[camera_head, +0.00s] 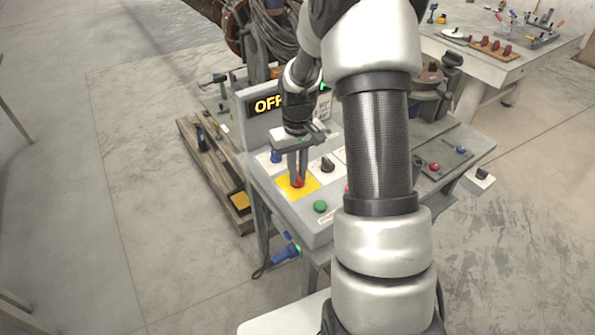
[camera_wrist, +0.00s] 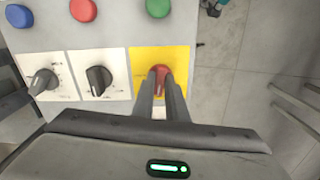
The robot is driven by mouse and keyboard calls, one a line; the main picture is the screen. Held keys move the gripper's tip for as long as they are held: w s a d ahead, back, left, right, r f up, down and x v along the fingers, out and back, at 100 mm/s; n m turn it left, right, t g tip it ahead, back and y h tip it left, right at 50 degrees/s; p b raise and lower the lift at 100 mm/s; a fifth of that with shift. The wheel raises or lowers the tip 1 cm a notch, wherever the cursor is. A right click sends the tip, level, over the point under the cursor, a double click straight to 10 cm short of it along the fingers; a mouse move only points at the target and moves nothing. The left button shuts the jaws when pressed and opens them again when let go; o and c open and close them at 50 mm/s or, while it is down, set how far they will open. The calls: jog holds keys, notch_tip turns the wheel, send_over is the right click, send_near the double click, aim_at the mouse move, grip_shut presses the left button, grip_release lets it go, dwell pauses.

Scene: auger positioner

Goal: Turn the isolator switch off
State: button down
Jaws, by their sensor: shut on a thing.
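The isolator switch is a red knob (camera_head: 298,181) on a yellow plate (camera_head: 284,187), at the left part of the grey control panel. In the wrist view the red knob (camera_wrist: 160,74) sits on the yellow plate (camera_wrist: 143,59), right of two black knobs. My gripper (camera_head: 298,178) reaches down onto the red knob and is shut on it. In the wrist view my gripper's fingers (camera_wrist: 160,85) stand on both sides of the knob and hide part of it. A display (camera_head: 266,104) behind the panel reads "OFF", partly covered by my arm.
A green button (camera_head: 320,207) lies close in front of the yellow plate. A black knob on a white plate (camera_head: 328,164) is to the right. The wrist view shows red (camera_wrist: 83,9) and blue (camera_wrist: 19,15) buttons too. A wooden pallet (camera_head: 213,172) stands left on open floor.

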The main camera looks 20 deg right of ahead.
jog(key=shift+n, duration=1)
jog(key=c, duration=1.8)
grip_release()
jog(key=shift+o, duration=0.2)
notch_tip(320, 180, up, 18)
jog(key=p, duration=0.1)
jog(key=shift+f, duration=0.25)
